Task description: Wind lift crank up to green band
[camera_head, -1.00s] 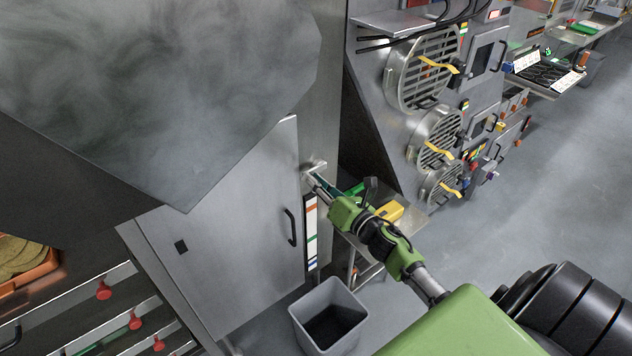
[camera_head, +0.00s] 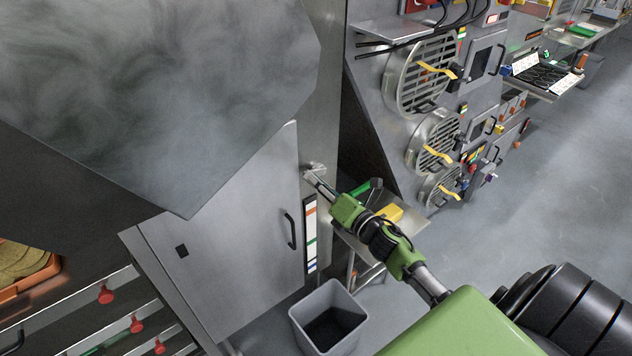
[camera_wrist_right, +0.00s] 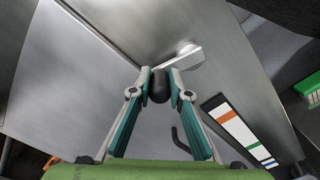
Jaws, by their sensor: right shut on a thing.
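The lift crank (camera_head: 314,167) is a small metal arm on the side of the grey metal cabinet. In the right wrist view its metal arm (camera_wrist_right: 186,58) runs from a hub to a dark knob (camera_wrist_right: 158,86). My right gripper (camera_wrist_right: 158,84) is shut on that knob. In the head view my right gripper (camera_head: 322,184) reaches the crank from the lower right. A white strip scale (camera_head: 310,236) with orange, green and blue bands is below the crank; it also shows in the right wrist view (camera_wrist_right: 238,132). I cannot make out a pointer on it. My left gripper is out of view.
A closed cabinet door (camera_head: 225,240) with a black handle (camera_head: 290,230) is left of the scale. A grey bin (camera_head: 328,318) stands on the floor below. A small side table with a yellow item (camera_head: 390,213) is behind my arm. Round grilles (camera_head: 422,75) stand further right.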

